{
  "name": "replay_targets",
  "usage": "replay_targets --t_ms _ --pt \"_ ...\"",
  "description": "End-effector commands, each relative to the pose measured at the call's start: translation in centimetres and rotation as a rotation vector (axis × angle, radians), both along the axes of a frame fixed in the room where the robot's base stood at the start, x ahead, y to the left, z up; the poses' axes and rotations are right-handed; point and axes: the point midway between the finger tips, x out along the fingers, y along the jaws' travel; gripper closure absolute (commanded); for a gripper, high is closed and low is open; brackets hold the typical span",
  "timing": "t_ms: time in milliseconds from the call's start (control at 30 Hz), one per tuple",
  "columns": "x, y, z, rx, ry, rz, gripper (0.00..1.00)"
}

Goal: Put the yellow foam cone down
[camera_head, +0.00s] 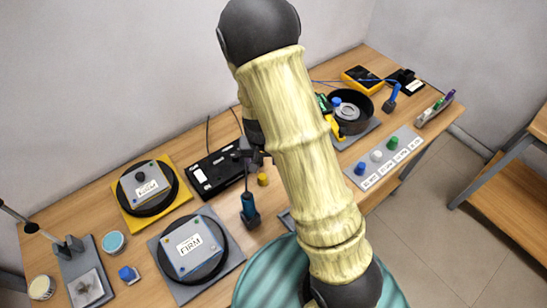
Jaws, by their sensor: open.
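A small yellow foam cone (262,179) is on the wooden table, just right of a black box and behind a blue-handled tool. It looks upright and is very small in this view. My gripper (254,158), dark and partly hidden behind my arm, is just above and behind the cone in the picture. It is open, and the cone appears below it, apart from the fingers. The exact gap between them cannot be told.
A black box (214,169) lies to the left. The pad labelled FIRM (190,245) is at front left, another round pad (147,188) behind it. A labelled button strip (384,157) is at right.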

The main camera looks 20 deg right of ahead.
Motion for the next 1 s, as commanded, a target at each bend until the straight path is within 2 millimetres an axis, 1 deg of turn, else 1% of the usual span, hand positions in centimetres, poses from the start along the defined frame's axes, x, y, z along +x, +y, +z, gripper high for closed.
replay_targets --t_ms 33,167,200,300,400,533,600,700,800,967,1000 --pt "-0.3 -0.2 1.1 0.010 -0.007 0.003 0.42" --pt "-1.9 -0.9 4.5 0.036 -0.024 0.032 0.42" --pt "-2.5 -1.2 5.7 0.042 -0.031 0.045 0.42" --pt "-4.3 -2.0 8.3 0.049 -0.048 0.076 0.42" --pt "-6.4 -2.9 10.7 0.045 -0.067 0.111 0.42" --pt "-9.1 -4.0 13.3 0.023 -0.094 0.155 0.42" --pt "-10.4 -4.5 14.2 0.007 -0.103 0.175 0.42" --pt "-11.5 -5.0 14.9 -0.009 -0.110 0.193 0.42" --pt "-11.9 -5.1 15.1 -0.015 -0.110 0.199 0.42" --pt "-11.9 -5.1 15.1 -0.015 -0.110 0.199 0.42" --pt "-11.9 -5.1 15.1 -0.015 -0.110 0.199 0.44"
